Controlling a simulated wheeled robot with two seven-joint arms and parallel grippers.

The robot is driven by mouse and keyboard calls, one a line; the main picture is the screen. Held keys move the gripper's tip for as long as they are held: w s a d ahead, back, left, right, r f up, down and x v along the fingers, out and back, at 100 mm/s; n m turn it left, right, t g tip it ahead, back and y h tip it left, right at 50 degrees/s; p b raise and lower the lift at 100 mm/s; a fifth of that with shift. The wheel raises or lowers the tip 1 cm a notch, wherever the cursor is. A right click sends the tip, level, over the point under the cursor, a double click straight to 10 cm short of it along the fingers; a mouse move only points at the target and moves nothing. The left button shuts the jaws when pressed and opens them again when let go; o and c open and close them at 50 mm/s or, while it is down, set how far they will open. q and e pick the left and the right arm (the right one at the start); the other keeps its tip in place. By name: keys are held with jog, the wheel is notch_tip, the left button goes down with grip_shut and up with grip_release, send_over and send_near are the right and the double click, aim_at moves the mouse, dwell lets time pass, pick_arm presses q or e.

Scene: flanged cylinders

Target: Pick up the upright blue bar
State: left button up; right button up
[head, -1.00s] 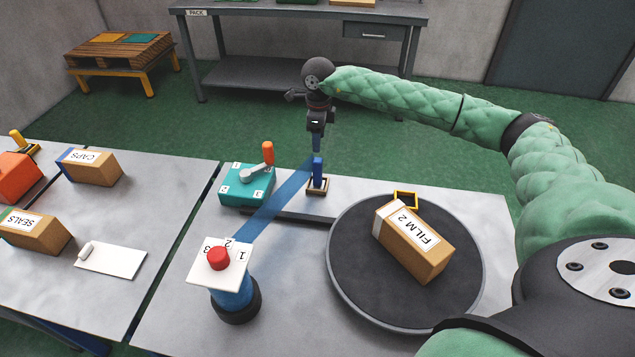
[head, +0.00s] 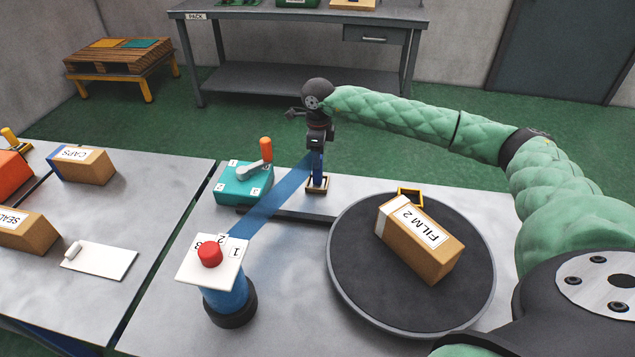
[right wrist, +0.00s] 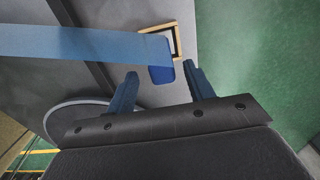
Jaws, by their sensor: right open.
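The upright blue bar (head: 317,168) stands in a small wooden frame (head: 317,184) near the far edge of the table. My right gripper (head: 318,150) is above it, pointing down, with its fingers at the bar's upper part. In the right wrist view the blue bar (right wrist: 161,74) shows just ahead of the two open fingers of my right gripper (right wrist: 160,90), roughly between them. The wooden frame (right wrist: 172,30) lies beyond it there. Contact with the bar cannot be made out. My left gripper is not in view.
A translucent blue strip (head: 270,202) runs from the bar to a post with a red button (head: 210,253). A teal box with an orange-handled lever (head: 244,182) stands left of the bar. A dark turntable (head: 350,270) carries a FILM 2 box (head: 420,240) to the right.

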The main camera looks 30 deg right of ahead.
aim_at(318, 172)
jog(key=shift+f, duration=0.6)
jog(key=shift+w+f+p, duration=0.1)
jog(key=shift+f+p, duration=0.25)
jog(key=shift+p, duration=0.1)
jog(key=shift+f, duration=0.35)
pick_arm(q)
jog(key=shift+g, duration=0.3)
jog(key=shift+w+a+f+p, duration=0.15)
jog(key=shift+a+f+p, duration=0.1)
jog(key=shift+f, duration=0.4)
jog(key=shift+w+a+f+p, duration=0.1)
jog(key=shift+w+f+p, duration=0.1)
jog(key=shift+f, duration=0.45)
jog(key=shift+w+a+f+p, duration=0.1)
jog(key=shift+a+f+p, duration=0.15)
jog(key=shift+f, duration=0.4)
pick_arm(e)
jog(key=shift+w+f, duration=0.15)
jog(key=shift+f, duration=1.6)
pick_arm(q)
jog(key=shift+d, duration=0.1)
pick_arm(e)
grip_shut()
